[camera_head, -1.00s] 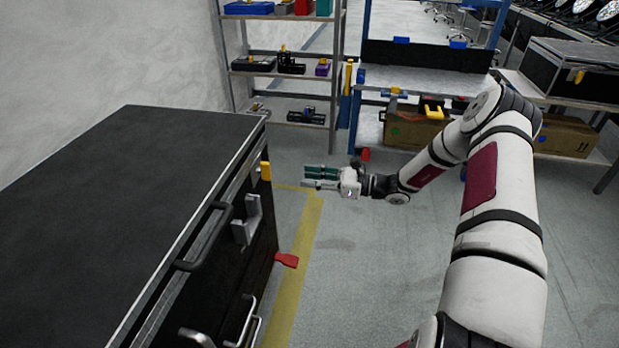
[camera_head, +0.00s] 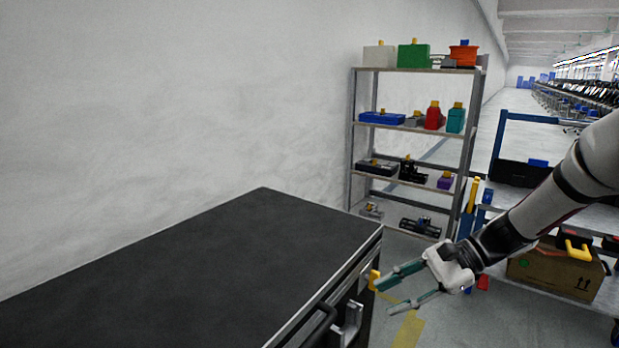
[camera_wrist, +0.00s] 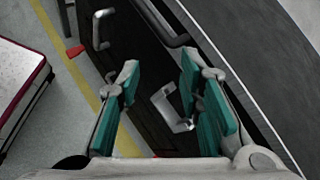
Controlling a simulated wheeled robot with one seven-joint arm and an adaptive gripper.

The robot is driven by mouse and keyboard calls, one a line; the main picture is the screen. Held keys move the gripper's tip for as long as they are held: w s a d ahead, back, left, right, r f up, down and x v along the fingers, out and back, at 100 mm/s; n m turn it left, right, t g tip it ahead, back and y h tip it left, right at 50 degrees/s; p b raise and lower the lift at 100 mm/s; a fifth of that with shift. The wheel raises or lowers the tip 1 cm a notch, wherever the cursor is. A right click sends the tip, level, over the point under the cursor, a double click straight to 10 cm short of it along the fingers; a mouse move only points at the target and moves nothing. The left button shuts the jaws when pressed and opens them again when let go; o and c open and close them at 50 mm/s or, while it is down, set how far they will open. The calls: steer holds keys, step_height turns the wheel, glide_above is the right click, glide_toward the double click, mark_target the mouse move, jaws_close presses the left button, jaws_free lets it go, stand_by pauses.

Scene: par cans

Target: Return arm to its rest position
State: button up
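In the wrist view my gripper (camera_wrist: 160,95) also shows open and empty, pointing down along the side of the case. My arm reaches in from the right edge of the head view.
A large black case (camera_head: 200,270) with side handles fills the lower left. A yellow tab (camera_head: 374,281) on it is close to the fingers. Shelves (camera_head: 410,130) with colourful items stand behind. A cardboard box (camera_head: 545,268) sits on a blue-framed rack at right.

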steer(key=s+a+r+n+g+h, duration=0.1)
steer(key=s+r+n+h, duration=0.3)
steer(key=s, duration=0.5)
steer(key=s+a+r+n+g+h, duration=0.1)
steer(key=s+r+n+h, duration=0.3)
steer(key=s, duration=0.5)
steer(key=s+d+r+n+t+h, duration=0.1)
steer(key=s+d+n+h, duration=0.1)
steer(key=s, duration=0.5)
steer(key=s+d+r+n+t+h, duration=0.1)
steer(key=s+d+n+t+h, duration=0.15)
steer(key=s, duration=0.45)
step_height(320, 180, up, 23)
steer(key=t+p, duration=0.3)
steer(key=p, duration=1.8)
steer(key=shift+d+f+y+p, duration=0.15)
steer(key=shift+d+y+p, duration=0.1)
steer(key=shift+y+p, duration=0.1)
steer(key=shift+a, duration=0.1)
